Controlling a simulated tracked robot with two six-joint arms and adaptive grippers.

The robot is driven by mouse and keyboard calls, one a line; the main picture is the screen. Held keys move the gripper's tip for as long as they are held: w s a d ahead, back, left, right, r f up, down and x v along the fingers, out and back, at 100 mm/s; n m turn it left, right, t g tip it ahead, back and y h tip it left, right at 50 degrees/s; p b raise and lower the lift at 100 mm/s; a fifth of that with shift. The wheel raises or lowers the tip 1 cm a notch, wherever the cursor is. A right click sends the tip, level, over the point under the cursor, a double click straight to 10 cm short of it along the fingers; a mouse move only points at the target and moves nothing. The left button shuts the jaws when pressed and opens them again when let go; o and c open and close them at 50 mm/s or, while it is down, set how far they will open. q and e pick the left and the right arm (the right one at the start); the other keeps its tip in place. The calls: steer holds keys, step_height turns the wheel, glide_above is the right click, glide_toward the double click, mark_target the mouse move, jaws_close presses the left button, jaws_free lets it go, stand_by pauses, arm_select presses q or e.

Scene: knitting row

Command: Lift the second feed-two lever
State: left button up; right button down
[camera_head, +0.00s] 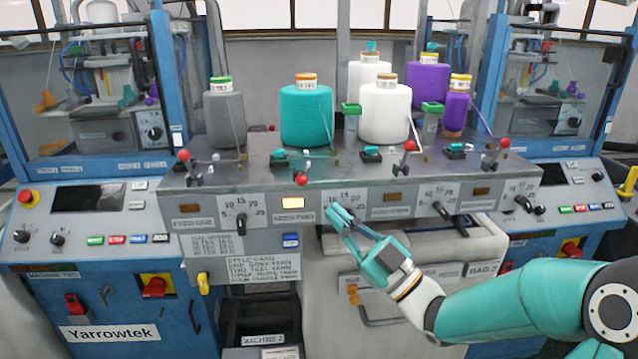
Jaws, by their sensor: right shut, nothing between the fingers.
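The second lever, with a red ball knob (302,181), stands on the grey feed console (265,175) behind the lit amber window (293,203). Its knob sits low, near the console's front edge, lower than the other red knobs. My right gripper (341,212) is shut and empty, in front of the console face by the second dial, right of and below this knob. It appears apart from the lever. The gripper partly covers that dial. My left gripper is not in view.
Other levers have red knobs at left (184,156), middle right (409,146) and far right (505,142). Behind them stand a grey cone (224,122), a teal cone (306,118), white cones (385,115) and purple cones (428,85). Blue-framed machines flank the console.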

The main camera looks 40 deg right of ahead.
mark_target(305, 184)
steer(key=shift+p+x, duration=1.05)
steer(key=shift+x, duration=1.65)
steer(key=shift+w+a+r+h, duration=0.1)
steer(key=shift+r+h, duration=0.1)
steer(key=shift+h, duration=0.1)
steer(key=shift+m, duration=0.3)
